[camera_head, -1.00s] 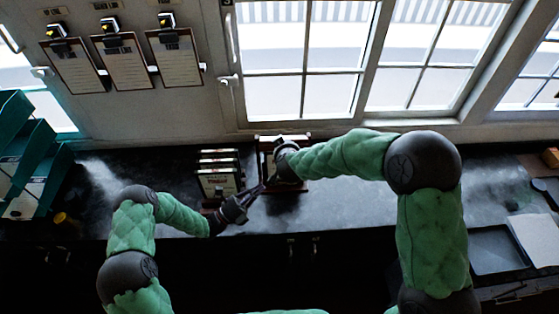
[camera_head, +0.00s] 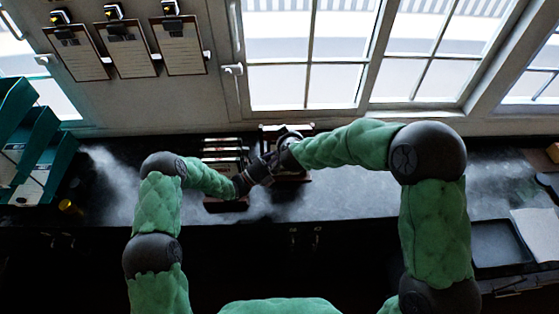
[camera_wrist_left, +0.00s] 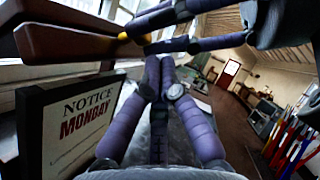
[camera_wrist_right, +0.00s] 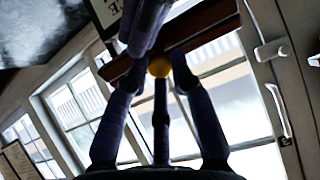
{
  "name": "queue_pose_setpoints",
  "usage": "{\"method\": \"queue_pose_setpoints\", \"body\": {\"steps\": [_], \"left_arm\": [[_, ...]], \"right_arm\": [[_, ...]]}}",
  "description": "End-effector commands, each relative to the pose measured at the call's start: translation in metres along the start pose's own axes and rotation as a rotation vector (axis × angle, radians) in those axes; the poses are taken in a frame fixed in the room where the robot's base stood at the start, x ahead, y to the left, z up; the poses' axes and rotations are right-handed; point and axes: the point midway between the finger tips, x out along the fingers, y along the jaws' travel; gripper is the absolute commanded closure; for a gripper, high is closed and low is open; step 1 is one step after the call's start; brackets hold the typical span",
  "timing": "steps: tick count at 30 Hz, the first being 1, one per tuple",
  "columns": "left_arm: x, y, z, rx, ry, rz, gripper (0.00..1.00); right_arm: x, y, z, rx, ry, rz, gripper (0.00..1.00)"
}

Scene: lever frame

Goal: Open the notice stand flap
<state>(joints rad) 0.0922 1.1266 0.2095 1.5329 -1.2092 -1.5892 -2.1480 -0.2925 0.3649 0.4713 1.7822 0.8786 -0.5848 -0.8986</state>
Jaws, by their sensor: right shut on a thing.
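The notice stand (camera_head: 292,178) is on the dark counter below the window, mostly hidden by my arms in the head view. In the left wrist view its framed sheet (camera_wrist_left: 85,125) reads "NOTICE MONDAY". A dark red wooden bar (camera_wrist_left: 60,42) with a yellow knob (camera_wrist_left: 135,37) lies above the sheet. My right gripper (camera_wrist_right: 157,70) is shut on the yellow knob, with the bar (camera_wrist_right: 207,25) behind it. My left gripper (camera_wrist_left: 160,62) is shut and empty, just beside the stand and close to the right gripper's fingers. Part of the flap is hidden.
Teal trays (camera_head: 35,150) stand at the far left. A dark tray (camera_head: 497,243) lies at the right. Clipboards (camera_head: 125,48) hang on the wall. The counter between the stand and the dark tray is clear.

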Motion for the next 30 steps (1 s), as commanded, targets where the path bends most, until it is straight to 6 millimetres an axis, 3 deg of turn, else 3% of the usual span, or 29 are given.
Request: {"method": "queue_pose_setpoints", "body": {"steps": [30], "left_arm": [[0.016,-0.005,0.020,-0.042,-0.004,0.031,1.00]], "right_arm": [[0.000,-0.001,0.004,-0.002,-0.006,-0.002,1.00]]}}
